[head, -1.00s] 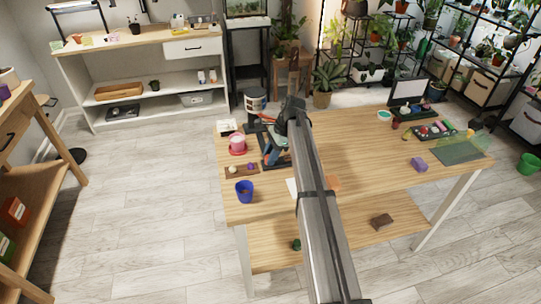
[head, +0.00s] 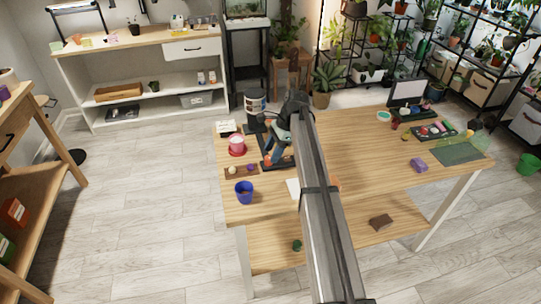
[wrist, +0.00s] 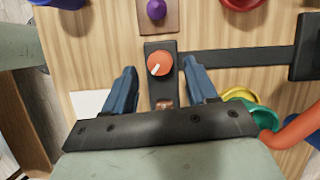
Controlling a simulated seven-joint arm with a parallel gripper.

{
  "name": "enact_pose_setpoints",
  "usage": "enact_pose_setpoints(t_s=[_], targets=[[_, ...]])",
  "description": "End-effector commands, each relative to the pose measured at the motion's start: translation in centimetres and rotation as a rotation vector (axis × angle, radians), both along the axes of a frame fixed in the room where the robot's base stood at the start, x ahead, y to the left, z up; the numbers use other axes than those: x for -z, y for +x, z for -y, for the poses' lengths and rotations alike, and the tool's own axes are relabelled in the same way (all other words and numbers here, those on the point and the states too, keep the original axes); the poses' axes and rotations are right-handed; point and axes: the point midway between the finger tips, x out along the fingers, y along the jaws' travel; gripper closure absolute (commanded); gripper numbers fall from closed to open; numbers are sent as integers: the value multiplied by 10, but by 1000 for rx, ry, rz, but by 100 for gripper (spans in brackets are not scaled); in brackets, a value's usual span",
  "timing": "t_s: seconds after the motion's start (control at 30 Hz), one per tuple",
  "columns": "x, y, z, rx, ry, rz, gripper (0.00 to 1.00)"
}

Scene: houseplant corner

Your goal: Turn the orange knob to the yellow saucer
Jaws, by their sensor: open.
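The orange knob (wrist: 159,63) is round with a white mark pointing to the lower left in the wrist view. It sits on a dark base (wrist: 152,92) on the wooden table. My gripper (wrist: 160,68) is open, with one blue finger on each side of the knob; I cannot tell whether either touches it. In the head view my gripper (head: 276,142) is over the left part of the table. A yellow curved rim (wrist: 238,94), seemingly the yellow saucer, shows right of the right finger, partly hidden by something green.
A purple knob (wrist: 156,9) on a wooden plate is just beyond the orange one. A dark bar (wrist: 235,58) runs right to a black block (wrist: 307,46). The table's middle is largely clear.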

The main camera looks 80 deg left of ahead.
Motion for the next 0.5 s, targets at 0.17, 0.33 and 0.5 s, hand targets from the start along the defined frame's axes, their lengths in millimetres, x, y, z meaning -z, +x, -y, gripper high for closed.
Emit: enact_pose_setpoints(t_s=[0.17, 0.33, 0.5], targets=[[-34, 14, -3, 1, 2, 0, 43], [-64, 26, -4, 1, 2, 0, 43], [-87, 36, -4, 0, 1, 0, 43]])
